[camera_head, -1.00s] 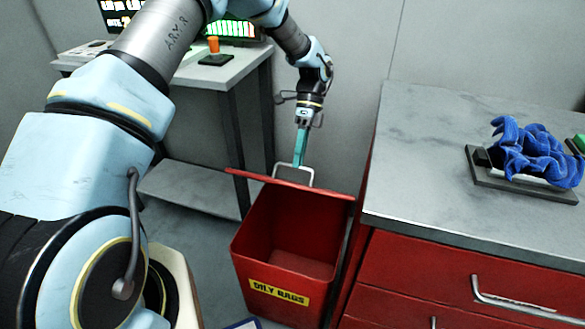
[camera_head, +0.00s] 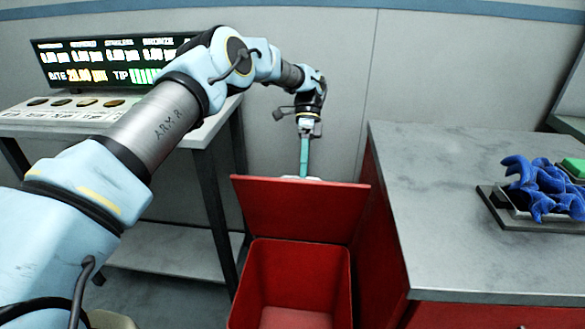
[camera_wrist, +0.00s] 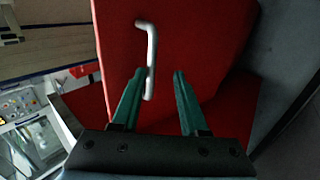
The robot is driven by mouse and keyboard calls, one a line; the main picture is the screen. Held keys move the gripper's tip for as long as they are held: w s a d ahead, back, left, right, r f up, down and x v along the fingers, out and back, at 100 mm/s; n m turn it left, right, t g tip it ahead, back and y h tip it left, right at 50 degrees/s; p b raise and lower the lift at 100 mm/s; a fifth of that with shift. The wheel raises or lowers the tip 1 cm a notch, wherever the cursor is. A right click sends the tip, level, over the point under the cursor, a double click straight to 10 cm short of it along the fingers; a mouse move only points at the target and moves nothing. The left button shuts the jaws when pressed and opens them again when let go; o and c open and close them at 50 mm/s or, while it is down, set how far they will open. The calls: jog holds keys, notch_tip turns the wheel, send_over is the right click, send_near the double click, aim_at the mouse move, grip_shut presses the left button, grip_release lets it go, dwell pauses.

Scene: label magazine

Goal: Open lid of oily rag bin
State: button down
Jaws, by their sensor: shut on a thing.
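The red oily rag bin (camera_head: 348,290) stands on the floor beside the red cabinet, with its inside visible. Its red lid (camera_head: 300,210) is raised steeply behind the opening, its inner face toward the head camera. My gripper (camera_head: 304,175) points down at the lid's top edge, behind it, and is shut on the lid handle. The handle is mostly hidden in the head view.
A grey-topped red cabinet (camera_head: 420,200) stands close on the right, with a blue rag (camera_head: 545,190) on a small tray. A grey table (camera_head: 170,130) with a display (camera_head: 110,65) stands left. A wall is close behind my gripper.

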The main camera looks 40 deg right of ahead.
jog(key=shift+w+d+f, duration=0.1)
jog(key=shift+w+f, duration=0.1)
jog(key=shift+f, duration=0.3)
jog(key=shift+w+f, duration=0.2)
jog(key=shift+f, duration=0.25)
jog(key=c, duration=0.9)
grip_release()
jog(key=shift+w+d+f, duration=0.1)
jog(key=shift+f, duration=0.05)
jog(key=shift+d+r, duration=0.15)
jog(key=shift+r, duration=0.3)
notch_tip(320, 180, up, 10)
jog(key=shift+f+b, duration=0.1)
jog(key=shift+b, duration=0.65)
jog(key=shift+s, duration=0.2)
